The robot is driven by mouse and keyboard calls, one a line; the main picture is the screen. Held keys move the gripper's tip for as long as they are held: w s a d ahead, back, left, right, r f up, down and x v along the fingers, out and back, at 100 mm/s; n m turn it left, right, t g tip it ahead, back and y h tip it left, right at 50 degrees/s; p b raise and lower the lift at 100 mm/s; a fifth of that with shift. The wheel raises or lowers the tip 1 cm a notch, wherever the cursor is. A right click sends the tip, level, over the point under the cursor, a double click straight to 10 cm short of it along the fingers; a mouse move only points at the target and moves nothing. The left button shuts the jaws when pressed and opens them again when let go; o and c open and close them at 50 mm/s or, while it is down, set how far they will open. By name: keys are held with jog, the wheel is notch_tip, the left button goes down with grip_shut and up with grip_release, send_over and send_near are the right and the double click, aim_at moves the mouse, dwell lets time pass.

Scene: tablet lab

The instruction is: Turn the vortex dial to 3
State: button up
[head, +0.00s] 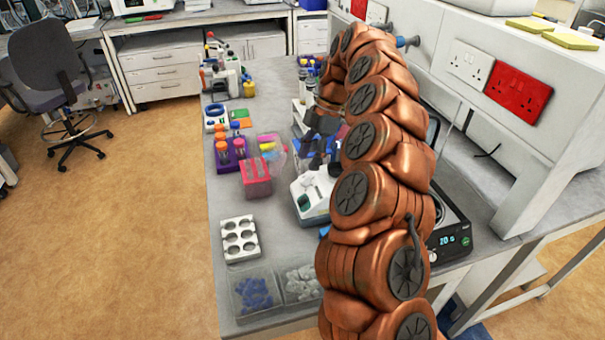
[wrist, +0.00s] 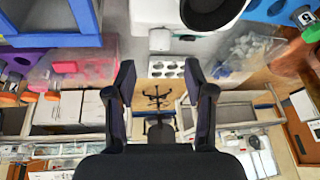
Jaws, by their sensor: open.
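The vortex mixer (head: 312,200) is a small white bench device in the middle of the bench, partly hidden by my copper arm. A small green spot, perhaps its dial (head: 303,203), shows on its front; no setting can be read. My gripper (head: 318,145) is dark and sits just behind and above the mixer in the head view, largely hidden by the arm. In the wrist view my gripper (wrist: 160,72) has its two fingers apart with nothing between them. A white body with a black cup, likely the mixer (wrist: 170,12), shows at that view's top edge, beyond the fingertips.
A pink rack (head: 256,177), purple tube rack (head: 229,152) and white six-hole rack (head: 240,239) stand to the left. Bins of blue caps (head: 256,293) and white pieces (head: 301,283) are at the near end. A device with a lit display (head: 449,240) stands right of my arm.

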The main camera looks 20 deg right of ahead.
aim_at(302, 178)
jog(key=shift+p+x, duration=1.05)
jog(key=shift+x, duration=1.95)
grip_shut()
